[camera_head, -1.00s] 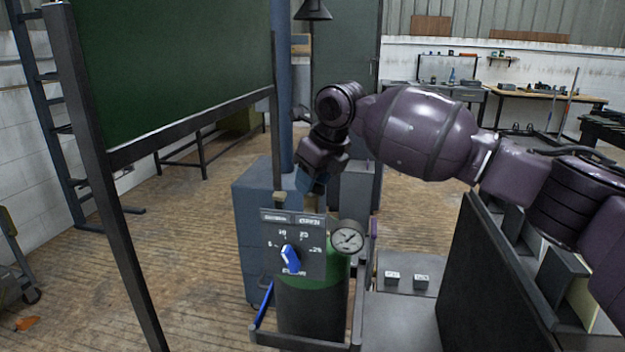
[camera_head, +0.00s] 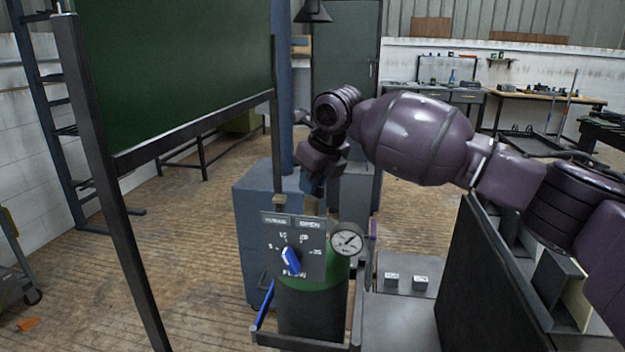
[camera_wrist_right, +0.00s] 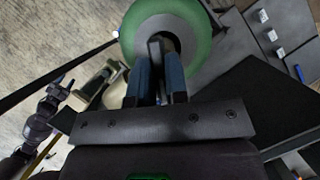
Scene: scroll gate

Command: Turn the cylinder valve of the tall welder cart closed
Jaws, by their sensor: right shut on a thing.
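The tall welder cart's green cylinder (camera_head: 322,308) stands upright behind a grey panel (camera_head: 310,262) marked OPEN at its top right, with a blue knob (camera_head: 291,261). My right gripper (camera_head: 312,187) points down from above, just behind the panel's top edge. In the right wrist view the blue fingers of my right gripper (camera_wrist_right: 156,82) are shut on a dark bar-shaped valve handle (camera_wrist_right: 154,55), over the middle of the green cylinder top (camera_wrist_right: 203,22). In the head view the panel and fingers hide the valve. My left gripper does not show clearly.
A round gauge (camera_head: 346,240) sits close to the right of the panel. A dark board (camera_head: 482,275) stands right of the cart. A framed green board (camera_head: 175,70) stands at the left, and a blue-grey cabinet (camera_head: 258,235) is behind the cylinder. Open floor lies at left.

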